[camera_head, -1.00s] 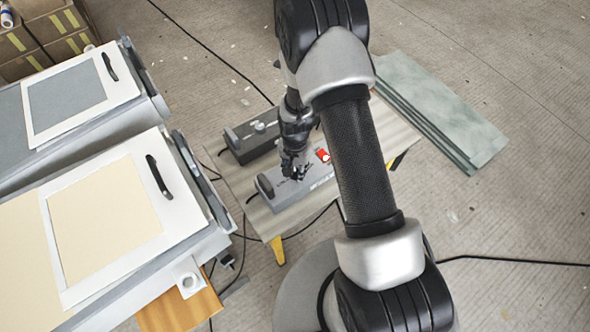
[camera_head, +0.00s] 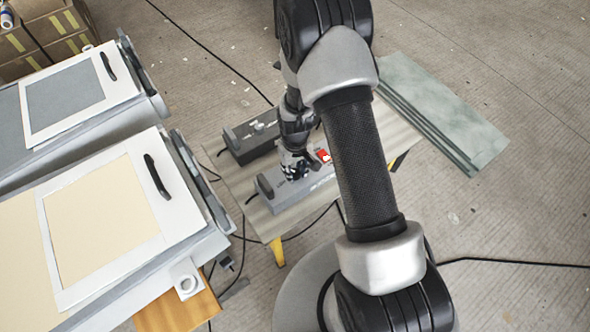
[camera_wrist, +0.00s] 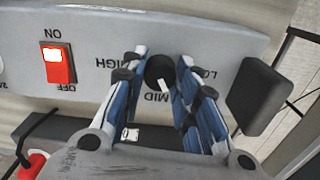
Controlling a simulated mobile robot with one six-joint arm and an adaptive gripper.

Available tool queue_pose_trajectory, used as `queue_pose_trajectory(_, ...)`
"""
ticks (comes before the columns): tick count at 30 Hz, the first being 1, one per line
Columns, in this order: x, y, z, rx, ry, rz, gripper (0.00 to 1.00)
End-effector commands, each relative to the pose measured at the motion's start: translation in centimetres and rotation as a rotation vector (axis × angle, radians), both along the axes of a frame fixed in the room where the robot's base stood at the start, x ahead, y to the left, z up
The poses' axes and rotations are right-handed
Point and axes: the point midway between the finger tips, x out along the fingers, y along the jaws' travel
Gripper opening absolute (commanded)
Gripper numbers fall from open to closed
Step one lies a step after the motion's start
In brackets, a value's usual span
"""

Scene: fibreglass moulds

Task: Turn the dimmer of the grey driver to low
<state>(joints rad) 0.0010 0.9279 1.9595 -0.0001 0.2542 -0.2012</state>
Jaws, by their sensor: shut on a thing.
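The grey driver (camera_head: 283,196) lies on the low bench, with my gripper (camera_head: 294,172) over it. In the wrist view its pale grey top (camera_wrist: 100,88) fills much of the picture. The black dimmer knob (camera_wrist: 159,70) stands between the blue-padded fingers of my gripper (camera_wrist: 162,62), which is shut on it. The knob's white pointer is aimed at MID, leaning slightly to the LOW side. HIGH is left of the knob, LOW right and partly covered by a finger. The driver's red rocker switch (camera_wrist: 59,65) sits between ON and OFF marks.
A darker driver (camera_head: 250,140) lies beside it on the bench (camera_head: 228,170). A black block (camera_wrist: 257,96) rises at the grey driver's end, close to the right finger. White-framed moulds (camera_head: 100,218) stand left. Green-grey boards (camera_head: 440,112) lie on the floor right.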

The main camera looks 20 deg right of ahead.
Motion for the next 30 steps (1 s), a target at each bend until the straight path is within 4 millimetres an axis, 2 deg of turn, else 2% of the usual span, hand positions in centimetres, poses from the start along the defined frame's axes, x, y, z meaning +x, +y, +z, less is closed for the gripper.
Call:
queue_pose_trajectory(21, -0.01, 0.00, -0.02, 0.000, 0.000, 0.678, 0.04)
queue_pose_trajectory(30, -0.01, 0.00, -0.01, 0.000, 0.000, 0.914, 0.04)
